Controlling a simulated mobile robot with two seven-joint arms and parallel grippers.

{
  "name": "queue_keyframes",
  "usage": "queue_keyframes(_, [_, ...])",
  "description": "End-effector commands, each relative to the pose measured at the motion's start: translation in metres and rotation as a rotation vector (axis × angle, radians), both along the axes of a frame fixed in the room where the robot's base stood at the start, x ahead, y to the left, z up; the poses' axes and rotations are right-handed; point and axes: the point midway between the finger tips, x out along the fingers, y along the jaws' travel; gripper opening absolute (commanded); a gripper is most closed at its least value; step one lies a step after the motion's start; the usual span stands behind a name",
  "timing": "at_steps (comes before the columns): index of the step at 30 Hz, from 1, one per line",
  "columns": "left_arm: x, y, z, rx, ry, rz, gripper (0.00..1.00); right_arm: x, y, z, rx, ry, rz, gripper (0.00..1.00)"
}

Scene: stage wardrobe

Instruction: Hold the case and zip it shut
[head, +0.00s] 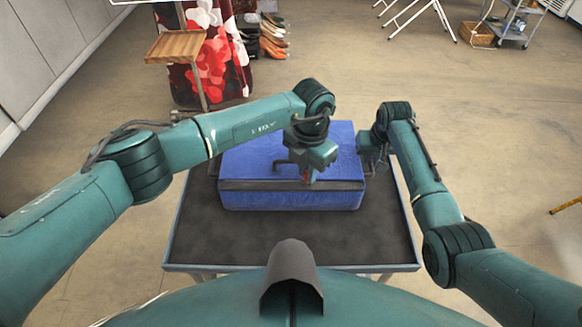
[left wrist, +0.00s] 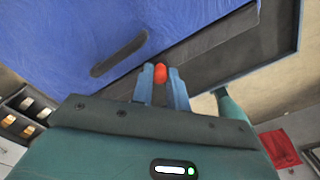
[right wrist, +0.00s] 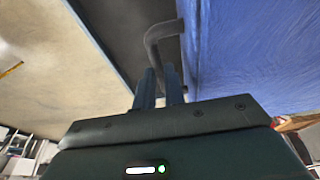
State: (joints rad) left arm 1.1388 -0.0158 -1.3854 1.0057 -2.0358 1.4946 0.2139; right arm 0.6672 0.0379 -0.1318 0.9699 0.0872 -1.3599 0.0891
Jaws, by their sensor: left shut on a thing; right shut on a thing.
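The blue case (head: 245,150) lies flat on a dark table, with a dark zip band (head: 245,185) along its near edge. My left gripper (head: 307,179) is over the near edge, right of the middle. It is shut on the red zip pull, which shows between the fingertips in the left wrist view (left wrist: 160,73). A dark handle (left wrist: 118,53) lies on the blue surface nearby. My right gripper (right wrist: 158,86) is at the case's right side, shut on a dark bent side handle (right wrist: 156,42). My left arm hides part of the case top.
The table (head: 210,240) has bare room in front of the case and a narrow strip at its left. Behind stand a rack with a red floral cloth (head: 215,60), several shoes (head: 273,38) and a trolley (head: 512,25).

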Motion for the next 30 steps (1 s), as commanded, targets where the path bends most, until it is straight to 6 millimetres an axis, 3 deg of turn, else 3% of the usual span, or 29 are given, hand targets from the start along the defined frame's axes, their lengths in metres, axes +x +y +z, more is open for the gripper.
queue_keyframes(11, [-0.0001,-0.0044,0.0010,-0.006,-0.002,-0.002,0.00,-0.0003,0.0009,-0.0004,0.002,0.001,0.001,0.00])
queue_keyframes(12, [-0.0001,-0.0044,0.0010,-0.006,-0.002,-0.002,0.19,-0.0003,0.0009,-0.0005,0.002,0.001,0.001,0.00])
queue_keyframes(19, [-0.0001,-0.0033,0.0007,-0.003,-0.001,-0.001,0.38,-0.0003,0.0008,-0.0005,0.002,0.001,0.001,0.00])
queue_keyframes(30, [0.0006,-0.0029,0.0098,-0.004,-0.002,0.000,0.39,-0.0002,0.0007,-0.0004,0.001,0.001,0.000,0.00])
